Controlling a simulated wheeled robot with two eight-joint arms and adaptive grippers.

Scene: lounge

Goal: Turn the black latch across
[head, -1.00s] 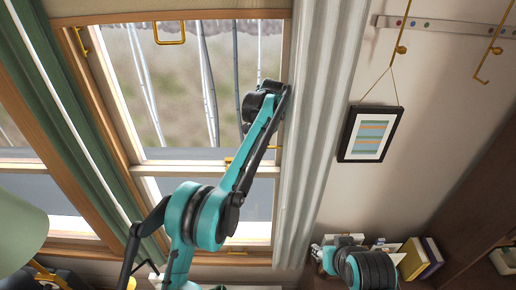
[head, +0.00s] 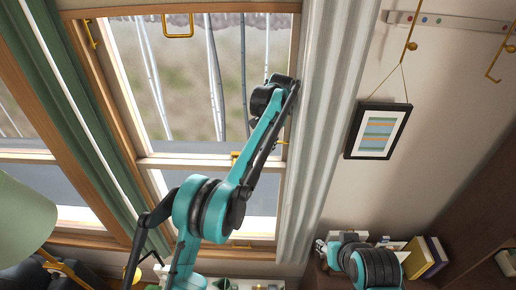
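I cannot make out a black latch in the head view. The window (head: 187,162) has a wooden frame, and a small brass-coloured fitting (head: 235,158) sits on its middle rail, partly behind my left arm. My teal and black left arm rises across the window, with its elbow near the right side of the frame. My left gripper cannot be made out. My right arm shows at the lower right, in front of a cluttered surface. Some small parts show at its left end, but the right gripper's fingers cannot be made out.
A brass handle (head: 178,25) is at the window top. A pale curtain (head: 318,130) hangs right of the window, a green one (head: 75,110) left. A framed picture (head: 378,131) hangs on the wall. A lampshade (head: 22,222) is lower left, books (head: 425,258) lower right.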

